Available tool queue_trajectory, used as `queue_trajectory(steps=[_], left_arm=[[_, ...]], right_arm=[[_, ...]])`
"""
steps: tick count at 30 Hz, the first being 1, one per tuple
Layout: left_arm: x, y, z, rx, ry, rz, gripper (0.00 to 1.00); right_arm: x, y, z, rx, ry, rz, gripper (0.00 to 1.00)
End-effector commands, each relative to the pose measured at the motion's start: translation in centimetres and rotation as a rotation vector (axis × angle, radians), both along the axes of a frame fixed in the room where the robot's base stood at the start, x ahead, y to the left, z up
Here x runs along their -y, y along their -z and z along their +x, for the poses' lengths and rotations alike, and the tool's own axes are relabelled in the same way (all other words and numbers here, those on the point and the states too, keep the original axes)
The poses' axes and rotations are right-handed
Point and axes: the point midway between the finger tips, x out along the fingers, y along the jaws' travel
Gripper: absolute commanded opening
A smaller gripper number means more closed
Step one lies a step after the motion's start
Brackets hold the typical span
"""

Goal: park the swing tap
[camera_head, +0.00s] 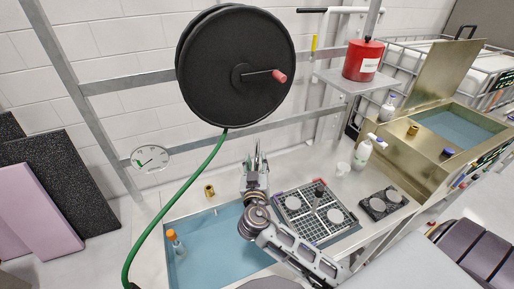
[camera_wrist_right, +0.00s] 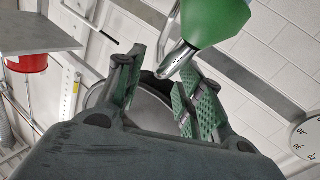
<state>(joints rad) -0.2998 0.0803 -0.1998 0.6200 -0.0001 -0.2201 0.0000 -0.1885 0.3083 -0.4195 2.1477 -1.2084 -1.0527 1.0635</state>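The swing tap shows in the right wrist view as a chrome curved pipe (camera_wrist_right: 173,32) and a green cone-shaped part (camera_wrist_right: 214,20). The tap's short chrome end lies close to my right fingertips; I cannot tell whether they touch. In the head view my right gripper (camera_head: 256,160) points up above the back edge of the blue sink basin (camera_head: 225,262), and it largely hides the tap. In the wrist view my right gripper (camera_wrist_right: 163,66) has its two green-padded fingers spread apart, with nothing clearly clamped. My left gripper is not in view.
A bottle with an orange cap (camera_head: 174,243) stands at the basin's left. A brass fitting (camera_head: 209,191) sits behind it. A grid rack (camera_head: 296,222) and black tray (camera_head: 383,204) lie right. A hose reel (camera_head: 225,65) with a green hose (camera_head: 180,195) hangs behind.

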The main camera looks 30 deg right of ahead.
Motion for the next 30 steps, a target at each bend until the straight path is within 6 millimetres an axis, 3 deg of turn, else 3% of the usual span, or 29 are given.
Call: queue_trajectory(steps=[15, 30], left_arm=[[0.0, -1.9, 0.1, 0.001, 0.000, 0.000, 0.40], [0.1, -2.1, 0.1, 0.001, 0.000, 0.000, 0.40]], right_arm=[[2.7, -0.2, 5.0, 0.000, 0.002, -0.002, 0.37], [3.3, 0.0, 6.1, 0.001, 0.001, 0.001, 0.37]])
